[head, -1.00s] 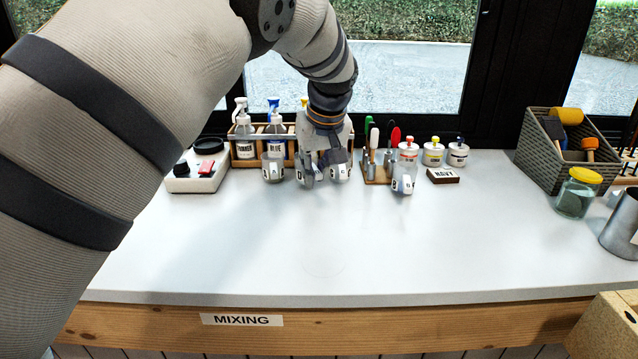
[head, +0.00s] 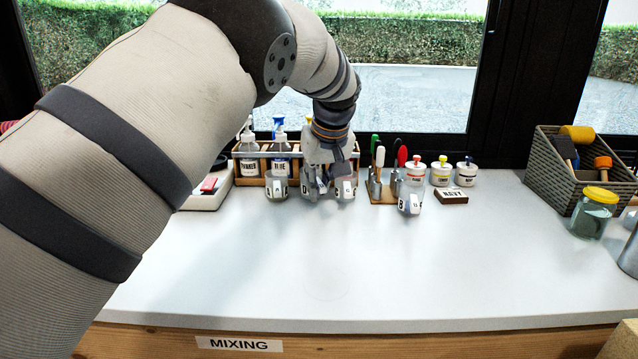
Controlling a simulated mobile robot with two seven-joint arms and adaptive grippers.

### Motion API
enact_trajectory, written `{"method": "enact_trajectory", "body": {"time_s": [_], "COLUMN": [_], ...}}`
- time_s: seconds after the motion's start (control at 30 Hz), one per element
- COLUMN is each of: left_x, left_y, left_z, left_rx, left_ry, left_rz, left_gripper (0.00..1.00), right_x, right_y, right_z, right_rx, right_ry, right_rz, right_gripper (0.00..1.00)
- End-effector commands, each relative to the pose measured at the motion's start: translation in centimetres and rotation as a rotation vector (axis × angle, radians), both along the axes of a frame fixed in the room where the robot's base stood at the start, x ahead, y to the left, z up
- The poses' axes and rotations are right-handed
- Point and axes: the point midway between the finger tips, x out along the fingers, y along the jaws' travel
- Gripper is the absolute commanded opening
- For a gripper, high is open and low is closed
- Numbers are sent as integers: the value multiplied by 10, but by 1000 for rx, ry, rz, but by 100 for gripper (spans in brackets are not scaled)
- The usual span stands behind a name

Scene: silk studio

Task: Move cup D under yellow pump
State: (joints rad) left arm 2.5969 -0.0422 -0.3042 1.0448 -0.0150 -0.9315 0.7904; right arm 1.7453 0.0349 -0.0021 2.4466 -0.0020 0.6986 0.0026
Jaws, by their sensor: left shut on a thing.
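Cup D (head: 307,189) is a small grey cup with a white letter label, at the back of the white counter. My left gripper (head: 322,182) reaches down over it and is shut on it; the fingers hide part of the cup. I cannot tell whether the cup is off the counter. The yellow pump (head: 309,120) shows only as a small yellow top behind my gripper; its bottle is hidden. My right gripper is not in view.
Cup A (head: 277,189) stands left of cup D; another lettered cup (head: 346,189) is close on its right. A further cup (head: 410,201) stands farther right. Behind are a wooden bottle rack (head: 246,169) and a tool stand (head: 381,196). The counter's front is clear.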

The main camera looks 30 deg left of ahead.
Motion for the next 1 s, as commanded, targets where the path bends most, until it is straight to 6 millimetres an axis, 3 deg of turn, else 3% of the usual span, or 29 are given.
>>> {"method": "enact_trajectory", "body": {"time_s": [0.37, 0.4, 0.5, 0.77, 0.87, 1.0], "left_x": [0, 0, 0, 0, -2, -11], "left_y": [0, 0, 0, 0, -4, -15], "left_z": [-8, -8, -8, -7, 4, 38], "left_rx": [0, 1, 1, 0, 1, 2], "left_ry": [1, 1, 1, 1, -2, -4], "left_rz": [0, 0, 0, 0, 0, -2], "left_gripper": [0, 19, 35, 35, 35, 35], "right_x": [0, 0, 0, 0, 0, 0], "right_y": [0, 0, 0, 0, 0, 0], "right_z": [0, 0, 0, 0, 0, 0], "right_rx": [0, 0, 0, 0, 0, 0], "right_ry": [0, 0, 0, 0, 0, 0], "right_rz": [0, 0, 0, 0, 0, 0], "right_gripper": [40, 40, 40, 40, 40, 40]}}
